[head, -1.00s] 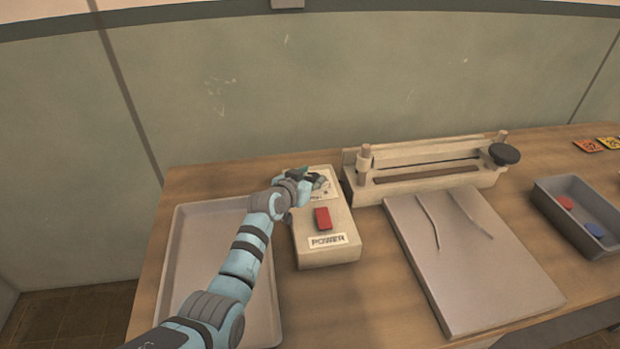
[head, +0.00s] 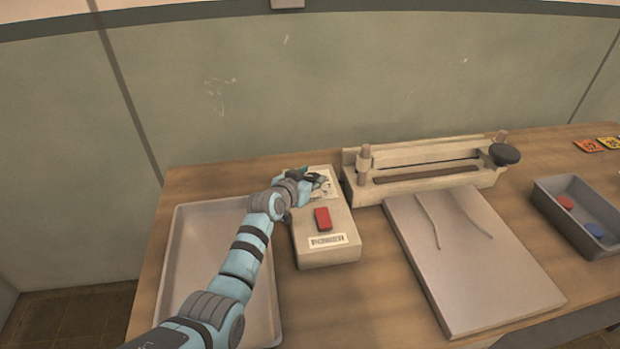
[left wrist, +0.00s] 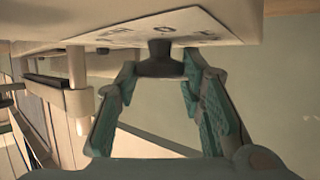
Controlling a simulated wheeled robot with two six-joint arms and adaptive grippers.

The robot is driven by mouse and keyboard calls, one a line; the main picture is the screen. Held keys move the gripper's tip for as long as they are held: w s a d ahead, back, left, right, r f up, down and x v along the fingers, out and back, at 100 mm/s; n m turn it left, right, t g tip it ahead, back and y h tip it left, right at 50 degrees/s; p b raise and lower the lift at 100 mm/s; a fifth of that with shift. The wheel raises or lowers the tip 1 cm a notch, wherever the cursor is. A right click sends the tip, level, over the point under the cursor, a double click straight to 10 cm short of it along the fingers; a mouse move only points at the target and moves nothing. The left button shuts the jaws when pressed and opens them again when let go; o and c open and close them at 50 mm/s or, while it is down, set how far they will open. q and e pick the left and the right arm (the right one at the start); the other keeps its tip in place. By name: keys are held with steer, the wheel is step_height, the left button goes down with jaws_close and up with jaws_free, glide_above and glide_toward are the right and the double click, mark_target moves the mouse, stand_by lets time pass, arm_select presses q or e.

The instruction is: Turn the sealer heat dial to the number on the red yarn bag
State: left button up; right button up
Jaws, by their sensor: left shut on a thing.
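The sealer's control box (head: 328,253) is cream, with a red switch (head: 322,217) and a POWER label. My left gripper (head: 312,179) is over the dial plate at the back of the box and covers most of it in the head view. In the left wrist view, the dark heat dial (left wrist: 160,62) sits between the fingertips, and my left gripper (left wrist: 160,72) is shut on it. Some characters show on the white plate (left wrist: 200,25), too unclear to read fully. Small red-orange and yellow bags (head: 588,145) lie at the far right; no number on them is legible. My right gripper is not in view.
The bar sealer (head: 425,180) with a black knob stands right of the box. A flat grey board (head: 480,270) lies before it. An empty tray (head: 178,262) is at the left. A grey bin (head: 562,228) at the right holds red and blue discs.

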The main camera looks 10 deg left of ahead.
arm_select(q)
steer(key=o, duration=1)
steer(key=shift+o, duration=0.2)
steer(key=v, duration=1.2)
steer(key=shift+s, duration=0.1)
steer(key=shift+o, duration=0.3)
steer(key=shift+f, duration=0.15)
